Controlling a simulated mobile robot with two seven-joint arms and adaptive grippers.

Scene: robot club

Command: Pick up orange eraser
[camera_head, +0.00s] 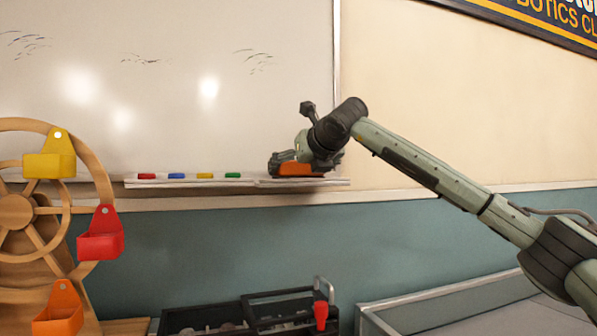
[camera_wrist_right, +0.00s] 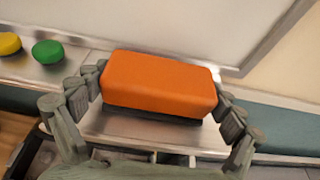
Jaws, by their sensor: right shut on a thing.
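The orange eraser (camera_head: 299,169) is at the right part of the whiteboard's tray (camera_head: 262,183). In the right wrist view the eraser (camera_wrist_right: 160,84) is an orange block with a dark underside. My right gripper (camera_head: 295,164) is shut on it, with one finger at each short end; the fingers also show in the right wrist view (camera_wrist_right: 160,95). The eraser is at or just above the tray; I cannot tell whether it touches. My left gripper is not in view.
A wooden wheel with coloured buckets (camera_head: 100,240) stands at the left. A black toolbox (camera_head: 250,312) is below.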

